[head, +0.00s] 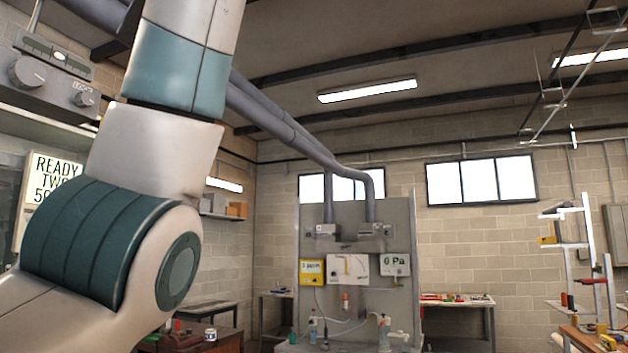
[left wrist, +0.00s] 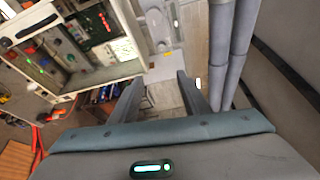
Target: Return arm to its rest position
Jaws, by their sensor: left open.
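My left arm (head: 160,150) rises across the left side of the head view, white with teal bands, and leaves the frame at the top. Its gripper is out of the head view. In the left wrist view my left gripper (left wrist: 158,95) shows two dark fingers standing well apart with nothing between them. The gripper is open and empty. My right arm and right gripper show in neither view.
A grey panel (head: 345,220) with gauges and bottles stands ahead, with grey pipes (head: 290,130) running up left. A control unit (head: 48,75) and sign (head: 45,185) are beside my arm. A workbench (head: 455,304) stands back right. An open cabinet (left wrist: 80,45) shows in the wrist view.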

